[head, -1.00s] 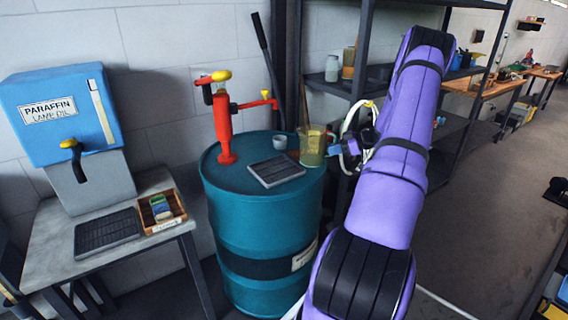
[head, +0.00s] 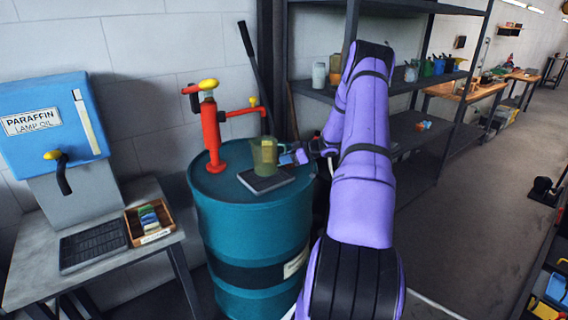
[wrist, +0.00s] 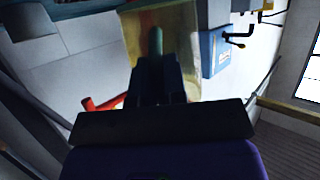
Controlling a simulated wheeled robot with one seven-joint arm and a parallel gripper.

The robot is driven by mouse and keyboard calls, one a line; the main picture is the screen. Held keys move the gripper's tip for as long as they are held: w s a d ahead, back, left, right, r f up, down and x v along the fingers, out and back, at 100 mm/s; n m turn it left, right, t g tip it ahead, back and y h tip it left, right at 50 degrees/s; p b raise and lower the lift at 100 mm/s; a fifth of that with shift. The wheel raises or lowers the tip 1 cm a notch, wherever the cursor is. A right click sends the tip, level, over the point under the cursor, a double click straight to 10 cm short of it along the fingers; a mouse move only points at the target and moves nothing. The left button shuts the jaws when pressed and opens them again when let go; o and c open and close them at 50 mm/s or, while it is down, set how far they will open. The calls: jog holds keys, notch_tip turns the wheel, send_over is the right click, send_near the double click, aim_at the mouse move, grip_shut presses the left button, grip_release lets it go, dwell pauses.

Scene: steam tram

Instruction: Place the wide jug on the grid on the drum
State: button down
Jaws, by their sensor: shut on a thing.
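The wide jug (head: 264,157) is a see-through yellowish vessel, upright over the dark grid (head: 266,180) on top of the teal drum (head: 251,225). My gripper (head: 297,157) is at the jug's right side and shut on it. Whether the jug's base touches the grid or hangs just above it, I cannot tell. In the wrist view the jug (wrist: 186,35) fills the upper middle, in front of my gripper (wrist: 157,75). The small grey cup seen earlier on the drum is hidden now.
A red hand pump (head: 212,135) with yellow parts stands on the drum, left of the jug. A blue paraffin dispenser (head: 45,115) stands on the left table with a second grid (head: 93,241) and a wooden box (head: 150,222). Dark shelving (head: 410,90) stands behind my arm.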

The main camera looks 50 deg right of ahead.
jog(key=shift+f, duration=0.9)
jog(key=shift+f, duration=0.15)
jog(key=c, duration=1.2)
grip_release()
jog(key=shift+o, duration=0.2)
